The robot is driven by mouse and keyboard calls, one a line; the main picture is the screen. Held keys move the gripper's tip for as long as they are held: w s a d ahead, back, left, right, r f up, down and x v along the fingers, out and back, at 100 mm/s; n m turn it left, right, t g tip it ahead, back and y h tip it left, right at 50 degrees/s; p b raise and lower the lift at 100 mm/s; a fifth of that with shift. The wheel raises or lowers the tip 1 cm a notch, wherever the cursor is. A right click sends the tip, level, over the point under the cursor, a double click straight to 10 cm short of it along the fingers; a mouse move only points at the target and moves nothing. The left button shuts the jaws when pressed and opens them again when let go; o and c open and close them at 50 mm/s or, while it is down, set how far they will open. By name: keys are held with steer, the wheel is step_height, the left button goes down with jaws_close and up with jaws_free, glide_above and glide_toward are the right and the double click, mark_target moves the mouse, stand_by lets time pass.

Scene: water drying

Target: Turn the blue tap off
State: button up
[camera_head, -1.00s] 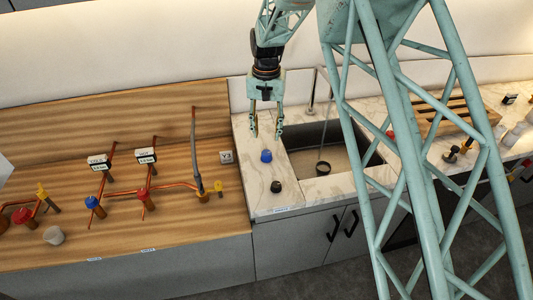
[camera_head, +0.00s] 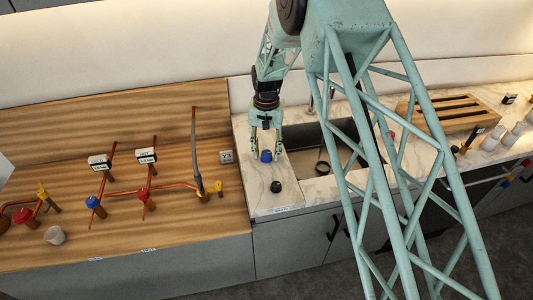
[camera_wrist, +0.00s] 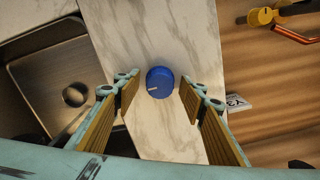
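A blue round tap knob (camera_head: 266,156) stands on the marble counter, left of the sink. In the wrist view the blue knob (camera_wrist: 159,82) shows a pale marker line pointing to the left. My gripper (camera_head: 267,150) points down over the knob and is open. In the wrist view the fingers of my gripper (camera_wrist: 160,90) are on either side of the knob with gaps on both sides. I cannot tell how far above the knob the fingertips are. Another blue knob (camera_head: 93,202) sits on the copper pipes to the left.
A black knob (camera_head: 276,187) stands in front of the blue one. The sink (camera_head: 303,137) is to the right. Copper pipes (camera_head: 125,192) with a red knob (camera_head: 143,193) stand on the wooden counter (camera_head: 190,240). A wooden rack (camera_head: 458,112) is at the far right.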

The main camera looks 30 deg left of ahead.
steer(key=shift+f, duration=0.15)
steer(key=shift+c, duration=0.5)
steer(key=c, duration=0.7)
steer(key=shift+c, duration=0.2)
